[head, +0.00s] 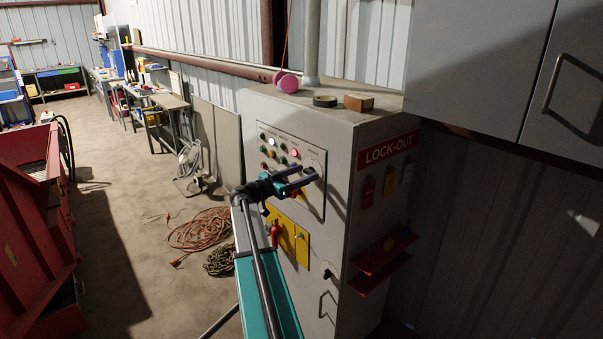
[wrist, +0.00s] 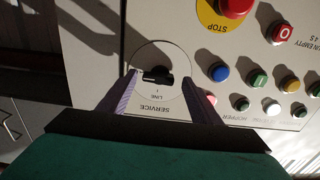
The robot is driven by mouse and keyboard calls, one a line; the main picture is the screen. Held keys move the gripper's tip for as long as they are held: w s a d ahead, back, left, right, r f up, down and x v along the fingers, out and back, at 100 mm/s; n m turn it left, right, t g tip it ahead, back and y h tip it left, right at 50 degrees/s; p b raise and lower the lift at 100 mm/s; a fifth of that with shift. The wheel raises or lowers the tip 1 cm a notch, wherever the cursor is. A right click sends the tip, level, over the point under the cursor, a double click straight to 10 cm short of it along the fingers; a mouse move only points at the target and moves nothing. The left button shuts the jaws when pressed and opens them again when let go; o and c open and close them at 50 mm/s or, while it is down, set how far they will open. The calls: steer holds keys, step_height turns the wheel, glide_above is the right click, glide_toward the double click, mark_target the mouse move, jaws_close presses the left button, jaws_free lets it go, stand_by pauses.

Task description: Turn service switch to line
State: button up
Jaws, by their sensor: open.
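The service switch (wrist: 157,75) is a black knob on a round pale plate, and in the wrist view it lies roughly across the picture. The labels LINE and SERVICE show upside down just below it. My gripper (wrist: 161,80) is open, with one finger on each side of the knob. Whether the fingers touch the knob cannot be told. In the head view my gripper (head: 308,173) reaches to the upper right part of the control panel (head: 264,132) on the grey cabinet. The knob is largely hidden by the fingers there.
Beside the switch are a red stop button (wrist: 236,6) on yellow and several coloured buttons. A red lock-out shelf (head: 383,252) juts from the cabinet's side. Coiled cable (head: 199,229) lies on the floor.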

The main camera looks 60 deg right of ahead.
steer(key=shift+d, duration=0.2)
steer(key=c, duration=1)
steer(key=shift+s+a+f, duration=0.1)
steer(key=shift+a, duration=0.1)
steer(key=shift+c, duration=0.2)
steer(key=shift+r, duration=0.2)
